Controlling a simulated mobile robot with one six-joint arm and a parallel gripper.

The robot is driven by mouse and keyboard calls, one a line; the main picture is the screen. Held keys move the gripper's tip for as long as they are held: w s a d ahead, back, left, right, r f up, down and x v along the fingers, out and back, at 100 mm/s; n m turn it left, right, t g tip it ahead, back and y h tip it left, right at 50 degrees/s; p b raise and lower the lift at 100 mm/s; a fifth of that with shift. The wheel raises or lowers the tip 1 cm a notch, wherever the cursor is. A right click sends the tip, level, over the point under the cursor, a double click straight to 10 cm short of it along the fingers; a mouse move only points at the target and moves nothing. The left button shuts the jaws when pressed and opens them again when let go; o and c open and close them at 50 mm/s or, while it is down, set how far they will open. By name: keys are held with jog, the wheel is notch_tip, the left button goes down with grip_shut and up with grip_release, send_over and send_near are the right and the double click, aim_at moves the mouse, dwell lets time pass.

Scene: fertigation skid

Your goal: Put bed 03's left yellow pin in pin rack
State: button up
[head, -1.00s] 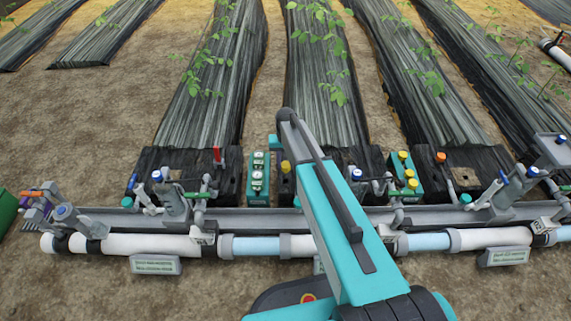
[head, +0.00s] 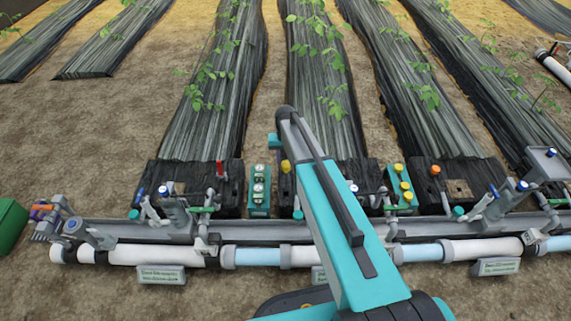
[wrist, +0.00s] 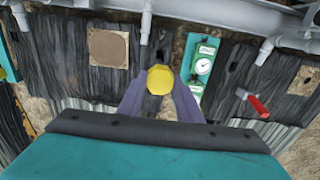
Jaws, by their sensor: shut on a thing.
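My gripper (wrist: 160,95) is shut on a yellow pin (wrist: 160,80), whose faceted head shows between the two purple-grey fingers in the wrist view. In the head view my arm hides most of the gripper; a yellow head (head: 285,166) shows just left of the arm, over a black bed end. A teal block (head: 402,187) with several yellow-topped pins stands right of my arm and looks like the pin rack. Its edge with a yellow pin shows at the left of the wrist view (wrist: 8,68). The lower end of the held pin is hidden.
A teal box with two gauges (head: 260,190) stands close left of the held pin. A red lever (head: 220,168) and grey valves (head: 175,205) stand farther left. A grey channel and a white-and-blue pipe (head: 258,257) run along the front. An orange knob (head: 435,170) is to the right.

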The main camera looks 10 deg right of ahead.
notch_tip(320, 180, up, 9)
jog(key=p, duration=0.5)
dwell(0.4)
notch_tip(320, 180, up, 18)
jog(key=n, duration=0.4)
send_over(286, 164)
jog(key=s, duration=0.2)
jog(key=s+r+n, duration=0.2)
jog(key=s+r, duration=0.1)
jog(key=r, duration=0.5)
jog(key=s+r+n, duration=0.2)
jog(key=s+r, duration=0.1)
jog(key=r, duration=0.5)
jog(key=shift+s+r, duration=0.25)
jog(key=shift+r, duration=0.15)
jog(key=shift+d, duration=0.1)
